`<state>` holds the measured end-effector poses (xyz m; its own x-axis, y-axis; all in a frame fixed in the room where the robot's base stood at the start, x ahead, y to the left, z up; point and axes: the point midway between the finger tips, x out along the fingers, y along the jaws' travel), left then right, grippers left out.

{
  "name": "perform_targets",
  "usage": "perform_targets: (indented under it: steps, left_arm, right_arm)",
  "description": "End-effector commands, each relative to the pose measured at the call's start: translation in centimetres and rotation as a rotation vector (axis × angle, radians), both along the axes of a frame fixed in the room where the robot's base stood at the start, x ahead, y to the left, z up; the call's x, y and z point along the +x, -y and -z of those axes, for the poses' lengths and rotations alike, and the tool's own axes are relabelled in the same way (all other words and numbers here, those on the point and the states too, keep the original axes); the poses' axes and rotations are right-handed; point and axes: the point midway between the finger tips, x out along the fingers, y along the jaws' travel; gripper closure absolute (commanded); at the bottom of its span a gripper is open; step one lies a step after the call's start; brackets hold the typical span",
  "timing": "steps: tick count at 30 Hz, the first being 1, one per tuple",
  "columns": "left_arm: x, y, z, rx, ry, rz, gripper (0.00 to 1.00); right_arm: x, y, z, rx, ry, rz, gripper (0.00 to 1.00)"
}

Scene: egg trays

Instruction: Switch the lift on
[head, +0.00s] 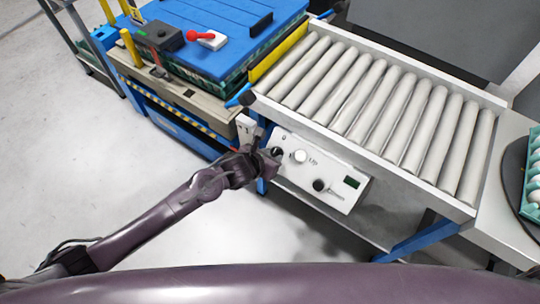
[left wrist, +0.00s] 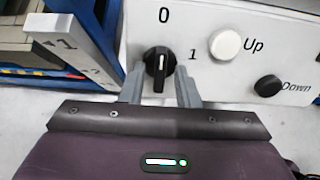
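The white control panel (head: 340,194) is fixed to the side of the roller conveyor. It carries a black rotary switch (left wrist: 158,62) with the marks 0 and 1, a white Up button (left wrist: 226,44) and a black Down button (left wrist: 268,86). The white line on the switch points up, toward the 0. My left gripper (left wrist: 160,84) is at the switch, with one finger on each side of it and a gap on both sides. The gripper is open. In the head view my left gripper (head: 268,158) partly covers the switch. My right gripper is not in view.
The roller conveyor (head: 440,190) stands above the panel. An egg tray (head: 530,180) is at the right edge. The floor (head: 60,150) to the left is clear.

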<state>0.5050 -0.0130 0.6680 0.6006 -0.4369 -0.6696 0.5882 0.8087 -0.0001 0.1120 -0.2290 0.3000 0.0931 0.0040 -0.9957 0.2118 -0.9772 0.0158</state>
Motion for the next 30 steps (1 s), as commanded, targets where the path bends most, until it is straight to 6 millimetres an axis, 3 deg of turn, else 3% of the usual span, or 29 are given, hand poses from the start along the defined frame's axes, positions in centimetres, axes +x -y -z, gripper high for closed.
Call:
perform_targets:
  steps: [1,6,15,30]
  left_arm:
    - [0.0,0.0,0.0,0.0,0.0,0.0,0.78]
    - [0.0,0.0,0.0,0.0,0.0,0.0,1.0]
    - [0.1,-0.1,0.0,0.029,0.024,0.031,1.0]
    - [0.1,-0.1,0.0,0.139,0.103,0.155,1.0]
  right_arm:
    - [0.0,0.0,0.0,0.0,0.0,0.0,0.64]
    - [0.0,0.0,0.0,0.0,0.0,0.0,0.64]
    - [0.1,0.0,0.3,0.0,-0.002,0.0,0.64]
    - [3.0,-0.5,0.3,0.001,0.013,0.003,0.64]
